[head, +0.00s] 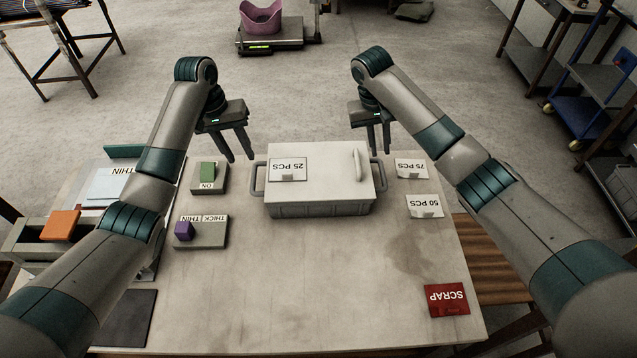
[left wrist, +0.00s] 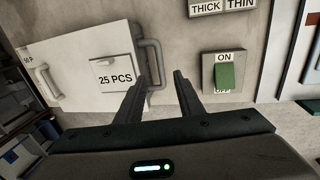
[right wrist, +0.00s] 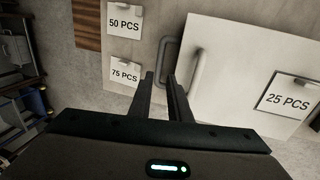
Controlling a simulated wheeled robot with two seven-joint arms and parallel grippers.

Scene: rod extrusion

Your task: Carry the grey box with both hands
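The grey box (head: 318,208) stands on the table with its pale lid (head: 325,180) on. A "25 PCS" card (head: 288,168) and a white bar handle (head: 357,164) are on the lid. The box has a left side handle (head: 258,178) and a right side handle (head: 379,174). My left gripper (head: 239,158) is open and empty, above and beside the left handle; the handle also shows in the left wrist view (left wrist: 152,65). My right gripper (head: 379,150) is open, its fingers narrowly apart, above the right handle, which shows beyond its fingertips in the right wrist view (right wrist: 170,55).
"75 PCS" (head: 411,168) and "50 PCS" (head: 424,206) cards lie right of the box. A red SCRAP plate (head: 446,300) is at the front right. Left are a green ON switch (head: 208,173) and a purple THICK/THIN selector (head: 184,230). The table (head: 320,290) is clear in front.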

